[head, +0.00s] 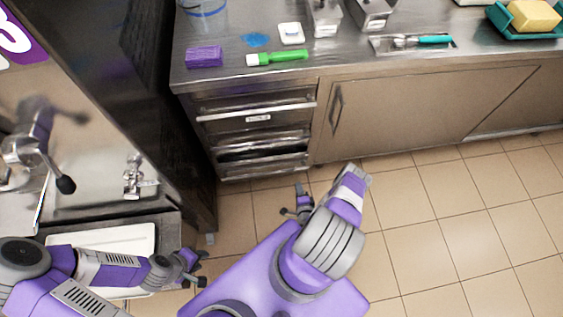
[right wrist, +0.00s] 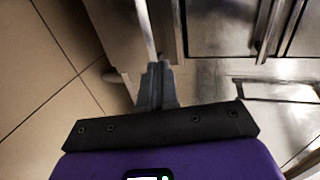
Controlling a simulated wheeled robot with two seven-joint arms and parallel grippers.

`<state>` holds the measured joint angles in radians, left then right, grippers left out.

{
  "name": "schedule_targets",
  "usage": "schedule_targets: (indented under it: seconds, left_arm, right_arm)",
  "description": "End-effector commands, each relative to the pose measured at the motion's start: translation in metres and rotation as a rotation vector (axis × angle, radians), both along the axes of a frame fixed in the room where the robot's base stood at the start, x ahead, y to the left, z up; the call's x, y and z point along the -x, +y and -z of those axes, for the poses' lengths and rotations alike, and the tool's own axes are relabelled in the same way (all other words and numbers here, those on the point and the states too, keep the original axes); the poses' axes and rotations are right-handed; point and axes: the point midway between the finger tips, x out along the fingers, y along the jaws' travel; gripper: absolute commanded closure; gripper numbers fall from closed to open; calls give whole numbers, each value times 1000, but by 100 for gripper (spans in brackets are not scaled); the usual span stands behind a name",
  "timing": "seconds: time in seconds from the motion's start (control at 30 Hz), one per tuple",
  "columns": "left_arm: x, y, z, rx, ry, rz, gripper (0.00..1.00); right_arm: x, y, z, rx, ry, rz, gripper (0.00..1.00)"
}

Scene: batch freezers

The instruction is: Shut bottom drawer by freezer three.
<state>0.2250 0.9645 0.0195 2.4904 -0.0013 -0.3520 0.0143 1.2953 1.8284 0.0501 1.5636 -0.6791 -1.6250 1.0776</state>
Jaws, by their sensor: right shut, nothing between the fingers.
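The drawer stack (head: 258,118) is under the counter's left end, with a bar handle and a small label on its top drawer. The bottom drawer (head: 265,172) is low in the stack near the floor. A dark gap shows above it, and it seems to stand out somewhat; how far is hard to tell. My right gripper (head: 300,205) is in front of and below the stack, apart from it in the head view. Its fingers are together and empty in the right wrist view (right wrist: 157,85), near metal fronts. My left gripper (head: 198,269) is open and empty at lower left.
The freezer (head: 150,90) with a purple "3" sign (head: 15,38) stands left of the drawers. A white tray (head: 105,240) is below its spout. A closed cabinet door (head: 400,115) is to the right. The tiled floor (head: 450,225) is clear at right.

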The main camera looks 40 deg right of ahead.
Motion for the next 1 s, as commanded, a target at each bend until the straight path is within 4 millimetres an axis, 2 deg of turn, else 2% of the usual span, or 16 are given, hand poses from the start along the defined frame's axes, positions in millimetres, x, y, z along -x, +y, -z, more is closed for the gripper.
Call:
schedule_targets:
  seconds: [0.17, 0.5, 0.6, 0.8, 1.0]
  left_arm:
    - [0, 0, 9, 0, 1, 1, 62]
    - [0, 0, 37, 0, 0, 0, 62]
    - [0, 0, 42, 0, 0, 0, 62]
    - [0, 0, 48, 0, 0, 0, 62]
    - [0, 0, 49, 0, 0, 0, 62]
  right_arm:
    - [-19, -11, 8, 8, -2, -6, 100]
    - [-79, -46, 31, 5, -3, -7, 100]
    - [-94, -55, 31, 4, -3, -7, 100]
    - [-112, -66, 30, 1, -1, -5, 100]
    - [-117, -69, 29, 1, -1, -5, 100]
